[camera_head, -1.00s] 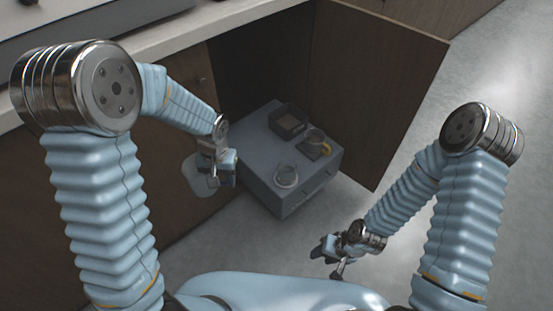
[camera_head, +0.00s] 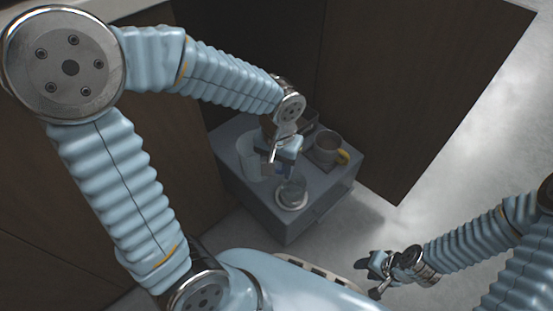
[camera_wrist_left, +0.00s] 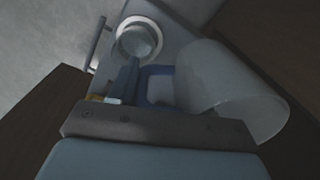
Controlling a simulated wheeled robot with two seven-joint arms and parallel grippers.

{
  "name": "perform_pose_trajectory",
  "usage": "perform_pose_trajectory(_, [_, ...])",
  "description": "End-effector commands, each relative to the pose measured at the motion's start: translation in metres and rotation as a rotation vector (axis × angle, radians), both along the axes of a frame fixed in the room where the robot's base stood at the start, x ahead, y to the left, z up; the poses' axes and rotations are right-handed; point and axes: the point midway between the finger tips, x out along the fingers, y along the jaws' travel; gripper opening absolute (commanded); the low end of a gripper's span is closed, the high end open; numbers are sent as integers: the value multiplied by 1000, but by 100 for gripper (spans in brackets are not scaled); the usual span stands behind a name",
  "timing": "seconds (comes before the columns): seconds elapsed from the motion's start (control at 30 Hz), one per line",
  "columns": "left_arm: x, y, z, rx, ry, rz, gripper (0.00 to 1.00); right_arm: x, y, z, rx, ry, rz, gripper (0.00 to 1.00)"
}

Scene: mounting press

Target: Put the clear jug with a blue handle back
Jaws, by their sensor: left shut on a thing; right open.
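The clear jug (camera_head: 248,160) is in my left gripper (camera_head: 280,160), which is shut on its blue handle. In the head view the jug is over the left part of the grey drawer unit's top (camera_head: 228,130); I cannot tell whether it touches. In the left wrist view the jug (camera_wrist_left: 225,95) lies right of the fingers, and its blue handle (camera_wrist_left: 158,72) shows between them and the jug. My right gripper (camera_head: 378,270) is open and empty, low at the right, away from the unit.
A clear glass on a pale round coaster (camera_head: 291,204) stands at the unit's front corner. A mug with a yellow handle (camera_head: 328,143) stands on a dark square at the right. A dark box (camera_head: 308,118) is behind. An open cabinet door (camera_head: 420,90) rises at the right.

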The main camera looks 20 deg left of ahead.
Motion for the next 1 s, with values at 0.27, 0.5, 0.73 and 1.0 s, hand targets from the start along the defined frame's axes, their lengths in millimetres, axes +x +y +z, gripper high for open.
perform_pose_trajectory(0.27, [57,29,-44,2,5,3,3,0,1,-13,3,2,2,43])
perform_pose_trajectory(0.5, [79,40,-71,0,1,0,3,0,2,-17,3,2,2,43])
perform_pose_trajectory(0.73, [89,45,-90,1,3,1,3,0,1,-23,3,0,1,43])
perform_pose_trajectory(1.0, [89,44,-112,0,-1,0,3,0,1,-27,3,-1,0,43])
